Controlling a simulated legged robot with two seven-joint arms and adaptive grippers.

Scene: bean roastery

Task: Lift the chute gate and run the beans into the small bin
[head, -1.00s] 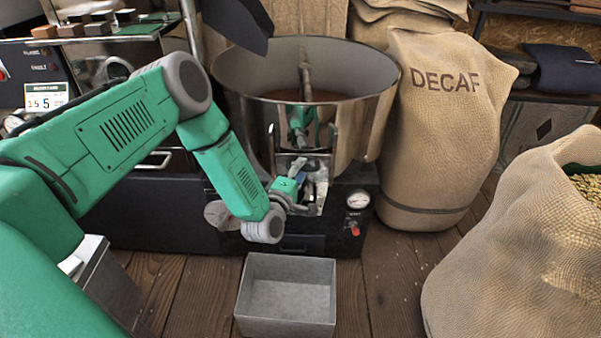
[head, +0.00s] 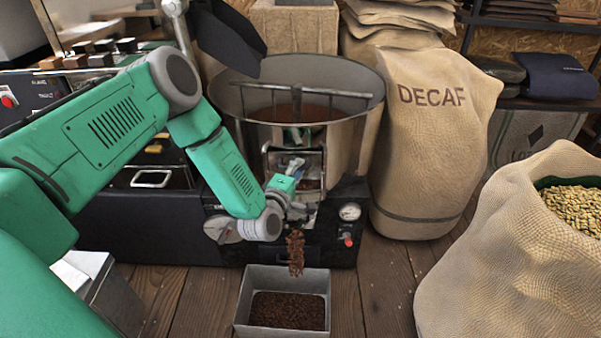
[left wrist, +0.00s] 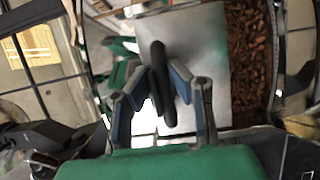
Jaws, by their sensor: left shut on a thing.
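My left gripper (head: 295,166) is at the front of the round steel cooling drum (head: 356,133). In the left wrist view its fingers (left wrist: 161,82) are closed around a black gate handle (left wrist: 158,62), in front of the shiny chute gate (left wrist: 205,42). Brown beans show beside the gate plate (left wrist: 250,62). In the head view a stream of roasted beans (head: 296,252) falls from below the gripper into the small grey bin (head: 240,318) on the floor. Dark beans (head: 286,310) cover the bin's bottom. The gate is largely hidden by my gripper. My right gripper is out of view.
The black machine base (head: 135,232) has a gauge (head: 350,212) and red knob (head: 348,239) right of the chute. A DECAF sack (head: 425,150) stands to the right, with an open sack (head: 510,255) of pale beans nearer. A dark panel (head: 230,40) hangs above the drum's left side.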

